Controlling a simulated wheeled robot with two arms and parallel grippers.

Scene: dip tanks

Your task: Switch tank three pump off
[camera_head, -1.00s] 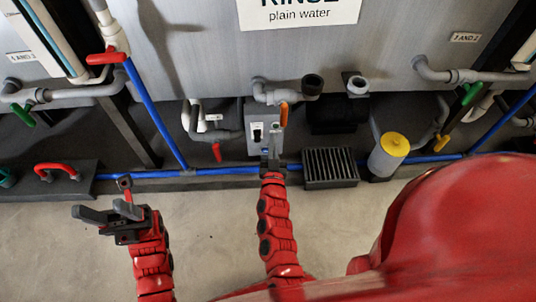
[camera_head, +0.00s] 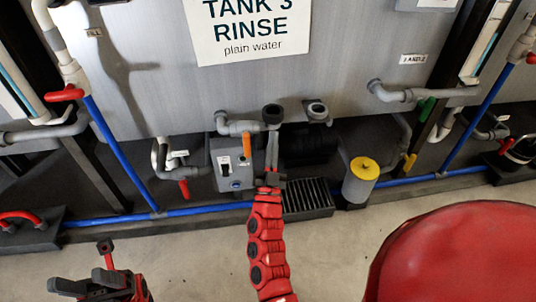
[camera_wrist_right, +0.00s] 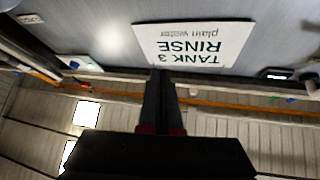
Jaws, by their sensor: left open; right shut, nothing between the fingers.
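The TANK 3 RINSE sign (camera_head: 248,30) is on the grey tank wall; it shows upside down in the right wrist view (camera_wrist_right: 193,45). Below it a grey switch box (camera_head: 229,177) carries a black and white switch (camera_head: 224,164) and a blue round part. My right gripper (camera_head: 271,136) is shut and empty, its fingers pointing up just right of the box. I cannot tell if it touches the box. Its shut fingers also show in the right wrist view (camera_wrist_right: 160,75), without the switch. My left gripper (camera_head: 84,284) is open and empty at the lower left.
An orange valve handle (camera_head: 247,146) stands beside the box. A dark pump (camera_head: 308,144), a black grate (camera_head: 307,199) and a yellow-topped canister (camera_head: 360,183) lie to the right. A blue pipe (camera_head: 190,211) runs along the base.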

